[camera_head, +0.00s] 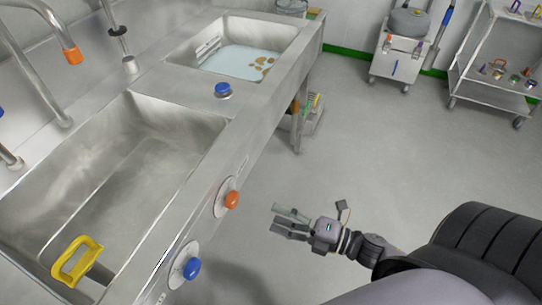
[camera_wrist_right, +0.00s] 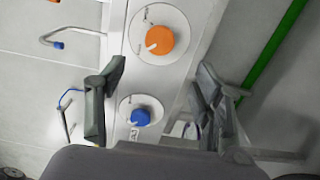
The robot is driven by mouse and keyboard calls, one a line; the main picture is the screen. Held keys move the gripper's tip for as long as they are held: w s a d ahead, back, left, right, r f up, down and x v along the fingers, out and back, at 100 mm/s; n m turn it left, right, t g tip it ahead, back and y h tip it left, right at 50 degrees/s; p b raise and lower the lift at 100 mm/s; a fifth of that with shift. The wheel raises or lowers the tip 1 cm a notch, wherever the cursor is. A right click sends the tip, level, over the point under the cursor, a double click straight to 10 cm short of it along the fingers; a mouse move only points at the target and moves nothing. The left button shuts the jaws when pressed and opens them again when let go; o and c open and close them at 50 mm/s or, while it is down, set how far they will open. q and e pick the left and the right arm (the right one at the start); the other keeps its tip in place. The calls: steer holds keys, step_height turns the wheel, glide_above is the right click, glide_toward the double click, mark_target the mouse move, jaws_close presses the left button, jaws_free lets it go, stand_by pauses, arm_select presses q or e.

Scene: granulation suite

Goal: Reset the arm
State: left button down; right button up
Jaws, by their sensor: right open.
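My right gripper (camera_head: 290,220) is open and empty in the head view. It is over the grey floor, to the right of the steel sink unit's front panel and apart from it. In the right wrist view its two dark fingers (camera_wrist_right: 155,105) stand wide apart with nothing held between them. Beyond them are the orange knob (camera_wrist_right: 159,41) and the blue knob (camera_wrist_right: 140,117) on the panel. My right arm (camera_head: 390,262) comes in from the lower right of the head view. My left gripper is not in view.
The steel sink unit (camera_head: 205,150) fills the left, with a yellow handle (camera_head: 77,260) at the near basin. The far basin (camera_head: 240,58) holds bluish liquid and brown pieces. A cart (camera_head: 398,65) and a shelf trolley (camera_head: 492,88) stand at the back right. The middle floor is clear.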

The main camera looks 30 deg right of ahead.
steer(key=s+d+f+m+g+h, duration=0.1)
steer(key=d+f+m+h, duration=0.25)
steer(key=f, duration=0.45)
steer(key=s+d+f+m+g+h, duration=0.1)
steer(key=d+f+m+h, duration=0.1)
steer(key=f+m, duration=0.5)
steer(key=s+d+f+m+g+h, duration=0.1)
steer(key=d+f+m+h, duration=0.2)
steer(key=f, duration=0.7)
steer(key=s+a+f+m+g+h, duration=0.1)
steer(key=s+a+f+m+g, duration=0.2)
steer(key=s+f, duration=0.6)
steer(key=s+a+f+m+g+h+p, duration=0.1)
steer(key=s+f+m+g, duration=0.6)
steer(key=s, duration=0.8)
step_height(320, 180, down, 4)
steer(key=shift+s+a+r, duration=0.2)
steer(key=shift+s+a, duration=0.2)
steer(key=shift+a, duration=0.5)
steer(key=shift+h, duration=0.25)
